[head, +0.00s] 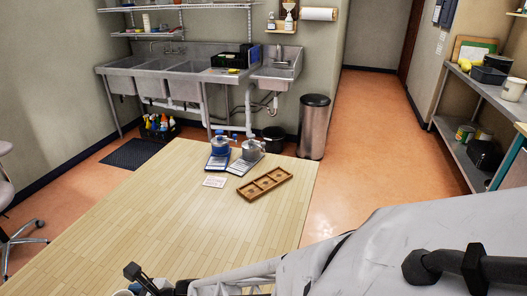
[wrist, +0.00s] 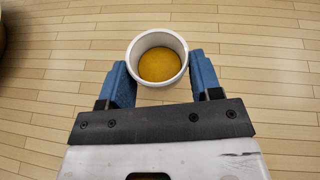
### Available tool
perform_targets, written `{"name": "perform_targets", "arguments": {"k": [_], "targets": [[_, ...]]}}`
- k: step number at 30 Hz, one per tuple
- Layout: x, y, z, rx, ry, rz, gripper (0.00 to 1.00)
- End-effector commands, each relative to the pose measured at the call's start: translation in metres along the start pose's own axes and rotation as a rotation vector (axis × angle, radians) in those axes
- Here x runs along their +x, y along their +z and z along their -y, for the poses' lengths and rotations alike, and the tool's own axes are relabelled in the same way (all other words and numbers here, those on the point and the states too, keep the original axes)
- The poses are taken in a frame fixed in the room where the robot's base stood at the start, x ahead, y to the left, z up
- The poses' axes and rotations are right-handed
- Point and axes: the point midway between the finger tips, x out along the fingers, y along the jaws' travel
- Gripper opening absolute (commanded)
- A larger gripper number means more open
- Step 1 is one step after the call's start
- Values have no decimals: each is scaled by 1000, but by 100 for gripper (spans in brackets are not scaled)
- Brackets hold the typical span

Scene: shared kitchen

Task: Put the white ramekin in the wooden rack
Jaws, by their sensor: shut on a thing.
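The white ramekin (wrist: 133,58), with an orange-yellow inside bottom, stands upright between the blue fingers of my gripper (wrist: 158,70) in the wrist view. The fingers press on its two sides. Whether it touches the table or hangs just above it, I cannot tell. In the head view my gripper (head: 140,281) is at the bottom edge, low over the near end of the table, and the ramekin is mostly cut off or hidden there. The wooden rack (head: 265,184), long with several square compartments, lies at the table's far right; its compartments look empty.
The wooden table (head: 150,215) is clear between my gripper and the rack. A pale card (head: 214,181) lies left of the rack. A dark object (wrist: 2,35) edges into the wrist view.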

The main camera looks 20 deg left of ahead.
Motion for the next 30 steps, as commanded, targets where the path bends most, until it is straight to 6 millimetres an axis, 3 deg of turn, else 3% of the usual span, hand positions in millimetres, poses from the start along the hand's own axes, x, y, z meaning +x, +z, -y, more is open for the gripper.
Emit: {"name": "perform_targets", "arguments": {"k": [10,18,30], "targets": [[9,2,4,0,0,-1,30],[20,-27,2,1,0,0,30],[21,-31,1,0,0,0,30]]}}
